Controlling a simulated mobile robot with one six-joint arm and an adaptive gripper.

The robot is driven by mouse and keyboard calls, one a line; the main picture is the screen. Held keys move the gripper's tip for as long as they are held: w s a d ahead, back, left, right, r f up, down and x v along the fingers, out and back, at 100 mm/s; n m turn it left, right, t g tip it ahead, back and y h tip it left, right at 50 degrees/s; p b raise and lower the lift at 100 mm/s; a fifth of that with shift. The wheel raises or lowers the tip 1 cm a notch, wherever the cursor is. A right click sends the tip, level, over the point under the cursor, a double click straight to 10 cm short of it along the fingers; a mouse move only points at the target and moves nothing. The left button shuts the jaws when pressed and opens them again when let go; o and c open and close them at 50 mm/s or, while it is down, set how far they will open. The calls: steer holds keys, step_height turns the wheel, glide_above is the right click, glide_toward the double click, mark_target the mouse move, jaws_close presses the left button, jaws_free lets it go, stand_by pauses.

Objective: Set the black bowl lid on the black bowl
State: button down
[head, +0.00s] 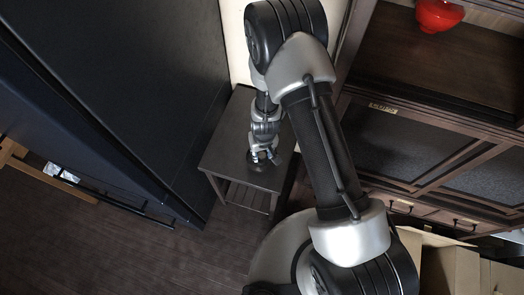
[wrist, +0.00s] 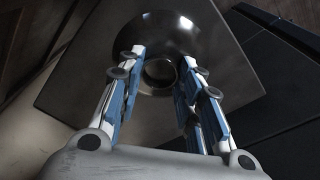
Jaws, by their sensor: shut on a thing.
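My gripper (wrist: 162,58) points down over the small dark table, and its two blue-padded fingers are closed on the round raised middle of a glossy black dish-shaped thing. I take this to be the black bowl lid (wrist: 183,42). In the head view my gripper (head: 264,157) is low over the front part of the table, with a dark round shape (head: 255,167) under it. I cannot make out the black bowl apart from the lid, nor tell whether the lid touches anything below.
The small dark table (head: 222,150) has a bare top around the gripper. A tall dark cabinet (head: 130,80) stands close on its left. A wooden cabinet (head: 420,150) with a red vase (head: 438,14) is on the right. Cardboard boxes (head: 450,270) are at the lower right.

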steer(key=shift+f+b, duration=0.4)
steer(key=shift+f, duration=0.1)
steer(key=c, duration=1.1)
jaws_free()
steer(key=shift+r, duration=0.1)
steer(key=shift+o, duration=0.2)
